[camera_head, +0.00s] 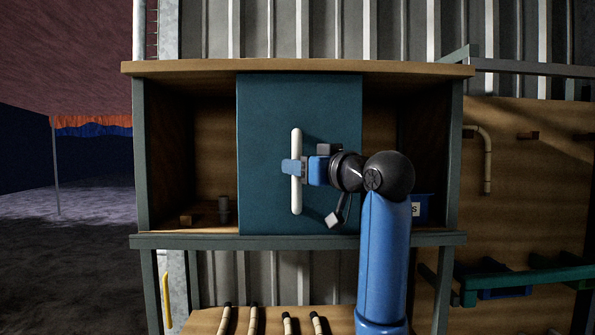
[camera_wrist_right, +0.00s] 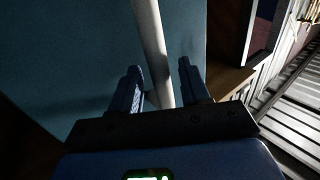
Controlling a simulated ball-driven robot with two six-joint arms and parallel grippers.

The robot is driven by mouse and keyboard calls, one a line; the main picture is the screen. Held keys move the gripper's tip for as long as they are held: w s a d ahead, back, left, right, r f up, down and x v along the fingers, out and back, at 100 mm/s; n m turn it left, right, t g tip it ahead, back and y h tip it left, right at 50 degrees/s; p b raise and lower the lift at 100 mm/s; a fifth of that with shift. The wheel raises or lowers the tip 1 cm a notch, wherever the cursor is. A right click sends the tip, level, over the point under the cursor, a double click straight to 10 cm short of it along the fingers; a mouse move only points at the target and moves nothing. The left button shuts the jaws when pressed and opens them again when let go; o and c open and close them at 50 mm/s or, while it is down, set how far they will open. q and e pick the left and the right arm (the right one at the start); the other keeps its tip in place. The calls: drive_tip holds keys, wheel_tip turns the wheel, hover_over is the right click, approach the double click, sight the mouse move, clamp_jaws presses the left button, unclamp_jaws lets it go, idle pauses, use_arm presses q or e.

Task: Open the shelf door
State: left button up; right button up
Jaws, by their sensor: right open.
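The shelf (camera_head: 300,68) is a wooden cabinet with grey-green posts. Its teal door (camera_head: 265,105) covers the middle of the front, with open compartments to its left and right. A white upright bar handle (camera_head: 296,202) is on the door. My right gripper (camera_head: 294,167) is at the middle of the handle, its fingers open. In the right wrist view the handle (camera_wrist_right: 150,45) passes between the two fingers (camera_wrist_right: 160,80), and the teal door (camera_wrist_right: 70,60) fills the background. Contact between fingers and handle is not clear. My left gripper is out of view.
A blue labelled bin (camera_head: 422,208) is partly hidden behind my right arm in the right compartment. Small items (camera_head: 224,204) sit in the left compartment. Several dark-tipped rods (camera_head: 254,318) lie on a lower surface. A pegboard (camera_head: 535,200) with a cane-shaped piece (camera_head: 487,160) is at right.

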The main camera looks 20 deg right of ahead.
drive_tip(key=b+v, duration=0.3)
drive_tip(key=v, duration=0.5)
drive_tip(key=shift+s, duration=0.35)
drive_tip(key=shift+d, duration=0.1)
